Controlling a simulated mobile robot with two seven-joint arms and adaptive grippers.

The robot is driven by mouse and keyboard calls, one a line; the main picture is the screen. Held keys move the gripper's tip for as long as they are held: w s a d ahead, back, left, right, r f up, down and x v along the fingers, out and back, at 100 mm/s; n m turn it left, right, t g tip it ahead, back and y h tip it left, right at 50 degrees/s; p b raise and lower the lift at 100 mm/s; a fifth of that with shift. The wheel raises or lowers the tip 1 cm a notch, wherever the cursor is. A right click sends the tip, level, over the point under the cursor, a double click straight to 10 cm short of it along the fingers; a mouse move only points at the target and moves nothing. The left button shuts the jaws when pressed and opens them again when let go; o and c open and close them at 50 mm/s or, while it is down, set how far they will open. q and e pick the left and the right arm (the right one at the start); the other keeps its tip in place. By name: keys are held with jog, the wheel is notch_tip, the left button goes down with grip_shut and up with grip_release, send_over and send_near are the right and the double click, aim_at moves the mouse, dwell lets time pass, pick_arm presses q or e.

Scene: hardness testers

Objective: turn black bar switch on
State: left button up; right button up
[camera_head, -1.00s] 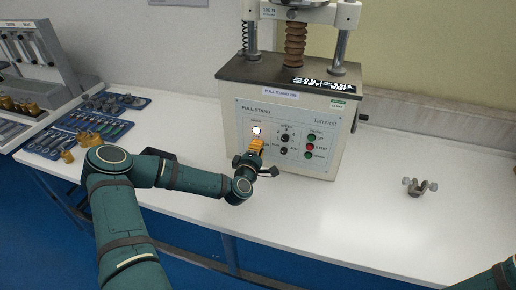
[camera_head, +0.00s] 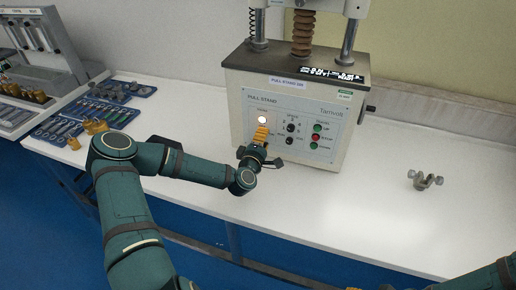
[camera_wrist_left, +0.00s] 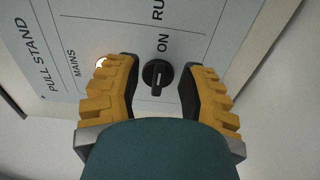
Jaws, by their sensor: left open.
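The black bar switch (camera_wrist_left: 157,77) is a round black knob with a pale line on its bar, below the bright mains lamp (camera_head: 262,119) on the front panel of the pull stand (camera_head: 310,112). The word ON is printed beside the switch. My left gripper (camera_head: 260,135) is at the panel just under the lamp and hides this switch in the head view. In the left wrist view my left gripper (camera_wrist_left: 160,85) has its yellow fingers open, one on each side of the switch. Contact with the knob cannot be told.
Other knobs (camera_head: 291,127) and the green and red buttons (camera_head: 315,138) are to the right on the panel. A metal wing-shaped part (camera_head: 425,181) lies on the white table (camera_head: 320,200). Blue tool trays (camera_head: 85,117) lie at the left. The table's right side is mostly clear.

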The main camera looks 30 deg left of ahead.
pick_arm(q)
jog(key=v, duration=1.1)
jog(key=shift+s, duration=0.1)
